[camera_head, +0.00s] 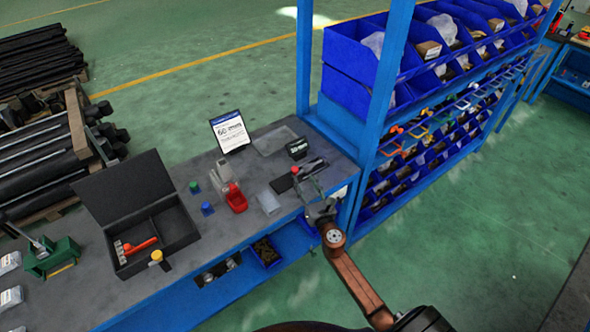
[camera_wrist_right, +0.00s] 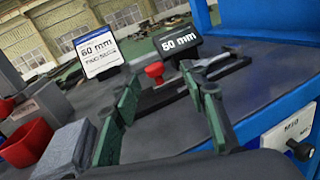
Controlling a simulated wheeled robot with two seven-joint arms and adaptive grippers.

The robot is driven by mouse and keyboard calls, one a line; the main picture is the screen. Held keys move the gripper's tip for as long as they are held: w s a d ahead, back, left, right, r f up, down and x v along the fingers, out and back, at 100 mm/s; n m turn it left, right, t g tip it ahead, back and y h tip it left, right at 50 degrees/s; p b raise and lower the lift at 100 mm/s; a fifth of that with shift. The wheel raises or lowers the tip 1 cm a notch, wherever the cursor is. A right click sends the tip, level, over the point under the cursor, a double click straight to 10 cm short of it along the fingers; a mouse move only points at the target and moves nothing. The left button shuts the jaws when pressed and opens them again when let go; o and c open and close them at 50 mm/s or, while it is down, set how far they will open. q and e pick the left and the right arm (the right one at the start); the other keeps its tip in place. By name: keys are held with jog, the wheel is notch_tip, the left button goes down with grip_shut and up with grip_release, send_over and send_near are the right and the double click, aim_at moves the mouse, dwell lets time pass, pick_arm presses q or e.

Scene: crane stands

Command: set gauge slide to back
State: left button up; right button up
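The gauge (camera_head: 311,167) lies on the bench's right end as a dark rail with a metal caliper-like part. No contact can be made out. My left gripper is not in view.
A white sign (camera_head: 230,132) stands behind. A black open box (camera_head: 180,226) is further left. A blue shelf post (camera_head: 385,85) rises close to the right.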

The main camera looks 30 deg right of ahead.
aim_at(296, 172)
jog(key=shift+n+y, duration=0.4)
jog(key=shift+n, duration=0.3)
jog(key=w, duration=0.4)
jog(key=w+b, duration=0.1)
jog(key=w, duration=0.2)
jog(key=shift+d+f, duration=0.2)
jog(key=shift+f, duration=0.05)
jog(key=shift+w+d, duration=0.15)
jog(key=shift+w, duration=0.65)
jog(key=shift+c, duration=0.3)
grip_shut()
